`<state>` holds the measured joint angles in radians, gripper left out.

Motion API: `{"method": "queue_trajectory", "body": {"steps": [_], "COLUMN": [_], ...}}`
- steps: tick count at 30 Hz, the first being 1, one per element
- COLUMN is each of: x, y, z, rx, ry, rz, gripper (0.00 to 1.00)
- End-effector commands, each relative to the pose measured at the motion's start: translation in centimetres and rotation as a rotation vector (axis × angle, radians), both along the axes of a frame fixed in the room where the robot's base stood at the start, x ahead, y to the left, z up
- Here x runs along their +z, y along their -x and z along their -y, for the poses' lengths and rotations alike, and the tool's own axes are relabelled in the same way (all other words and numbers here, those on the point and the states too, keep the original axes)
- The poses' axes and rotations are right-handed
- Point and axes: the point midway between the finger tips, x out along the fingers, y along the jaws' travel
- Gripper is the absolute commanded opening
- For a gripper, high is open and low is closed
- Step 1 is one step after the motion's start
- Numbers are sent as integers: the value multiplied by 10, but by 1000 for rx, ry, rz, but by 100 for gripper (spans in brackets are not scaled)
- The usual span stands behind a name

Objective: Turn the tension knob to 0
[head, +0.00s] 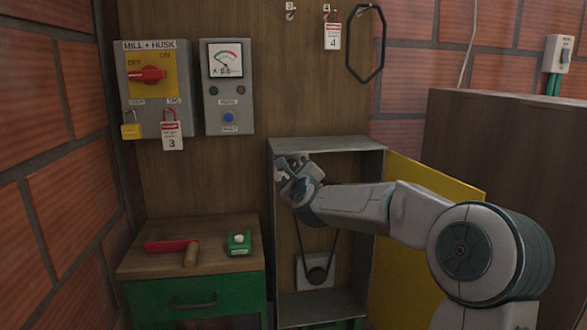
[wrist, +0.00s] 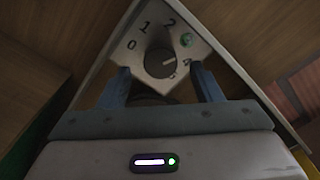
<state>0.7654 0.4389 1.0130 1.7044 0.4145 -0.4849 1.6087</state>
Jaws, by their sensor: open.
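The tension knob (wrist: 159,62) is a dark round dial on a pale plate (wrist: 150,42) with printed numbers. I can read 0, 1, 2 and 4 around it.
The cabinet's yellow door (head: 430,180) stands open at the right, behind my arm. A dark belt runs down to a lower pulley (head: 317,274). A switch box (head: 152,90) hangs left.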

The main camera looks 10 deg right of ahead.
Motion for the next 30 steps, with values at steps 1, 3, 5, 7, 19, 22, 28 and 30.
{"method": "queue_trajectory", "body": {"steps": [1,3,5,7,19,22,28,30], "x": [2,2,1,1,0,0,0,0], "y": [-7,-13,-18,-22,-25,-25,-24,-24], "z": [0,0,0,0,0,0,0,0], "rx": [1,1,1,1,-1,-1,0,1], "ry": [-4,-4,-3,-1,0,0,2,10], "rz": [1,1,1,1,1,1,0,1], "gripper": [59,59,59,59,48,20,15,15]}}
